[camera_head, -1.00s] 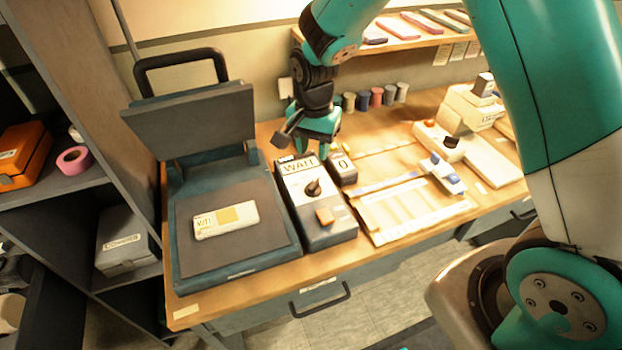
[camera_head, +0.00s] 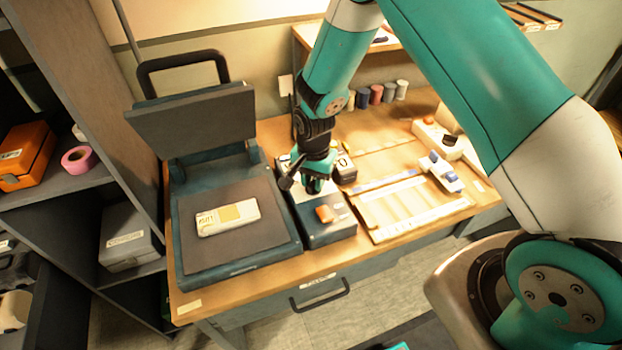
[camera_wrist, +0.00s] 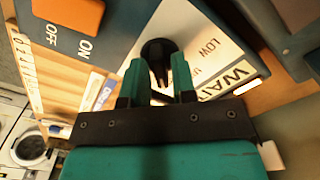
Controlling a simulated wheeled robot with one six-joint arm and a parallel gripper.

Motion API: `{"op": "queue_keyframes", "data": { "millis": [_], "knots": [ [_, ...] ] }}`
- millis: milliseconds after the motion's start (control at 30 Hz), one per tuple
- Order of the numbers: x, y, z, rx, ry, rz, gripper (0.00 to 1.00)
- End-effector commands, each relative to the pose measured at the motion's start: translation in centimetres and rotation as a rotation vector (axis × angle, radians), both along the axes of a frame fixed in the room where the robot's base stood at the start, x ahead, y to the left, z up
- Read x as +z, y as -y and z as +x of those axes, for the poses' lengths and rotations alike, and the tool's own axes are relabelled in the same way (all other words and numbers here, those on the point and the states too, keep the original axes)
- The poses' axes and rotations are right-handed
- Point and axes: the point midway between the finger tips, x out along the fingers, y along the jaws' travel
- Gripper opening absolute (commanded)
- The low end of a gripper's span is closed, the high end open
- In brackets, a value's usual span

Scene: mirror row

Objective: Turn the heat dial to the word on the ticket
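The heat dial (camera_wrist: 157,48) is a dark round knob on the control box's pale face in the wrist view. The word LOW shows beside it, with part of another word after it. My gripper (camera_wrist: 157,66) is open, its two green fingers apart on either side of the dial's lower part. Gaps seem to remain; I cannot tell if they touch it. In the head view my gripper (camera_head: 318,187) is over the control box (camera_head: 330,234) and hides the dial. A pale card (camera_head: 228,217) with a tan patch lies on the press bed; its print is too small to read surely.
The heat press's lid (camera_head: 195,125) stands raised left of the box. An orange switch (camera_head: 325,213), marked ON and OFF in the wrist view, is near the box's front. A small dark box (camera_head: 344,170) stands behind it. A pale ruled board (camera_head: 412,209) lies right.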

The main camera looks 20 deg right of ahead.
Motion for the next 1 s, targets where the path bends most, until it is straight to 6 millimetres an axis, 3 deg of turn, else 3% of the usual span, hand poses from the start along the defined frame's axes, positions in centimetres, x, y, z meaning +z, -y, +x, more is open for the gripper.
{"op": "queue_keyframes", "data": {
  "millis": [33,100,200,567,1000],
  "knots": [
    [0.01,-0.01,0.01,0.0,0.0,0.0,0.13],
    [0.02,-0.01,0.0,0.0,0.0,0.0,0.0],
    [0.02,-0.91,-0.01,0.005,0.001,0.001,0.0],
    [0.02,-0.21,0.04,0.075,0.001,0.004,0.0],
    [-0.01,-0.11,0.08,0.432,0.003,0.003,0.0]
  ]
}}
